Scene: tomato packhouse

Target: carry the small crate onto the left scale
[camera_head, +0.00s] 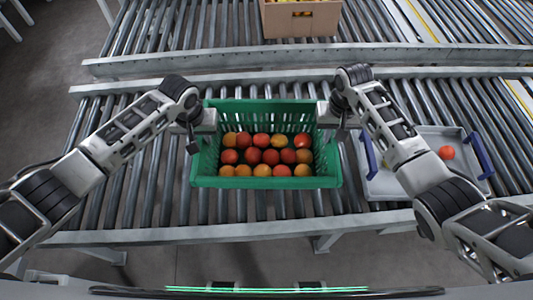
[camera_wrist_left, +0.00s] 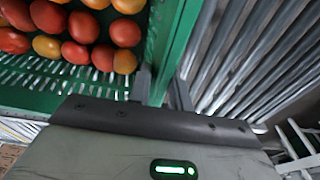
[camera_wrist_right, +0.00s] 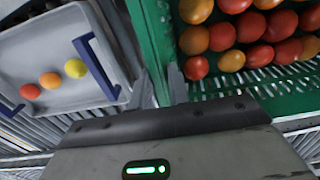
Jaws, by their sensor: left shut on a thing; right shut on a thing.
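The green slatted crate (camera_head: 265,182) sits level over the near roller conveyor and holds many red and orange tomatoes. My left gripper (camera_head: 197,135) is shut on its left wall, and my right gripper (camera_head: 339,127) is shut on its right wall. In the left wrist view the fingers (camera_wrist_left: 160,90) pinch the green wall (camera_wrist_left: 172,45). In the right wrist view the fingers (camera_wrist_right: 162,88) pinch the opposite wall (camera_wrist_right: 153,35). I cannot tell whether the crate touches the rollers. No scale is recognisable in these views.
A grey tray (camera_head: 385,186) with blue handles stands close right of the crate, partly behind my right arm; several tomatoes lie in it. A cardboard box (camera_head: 300,24) stands on the far conveyor. The near rollers (camera_head: 130,205) left of the crate are clear. A metal rail (camera_head: 230,235) edges the conveyor.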

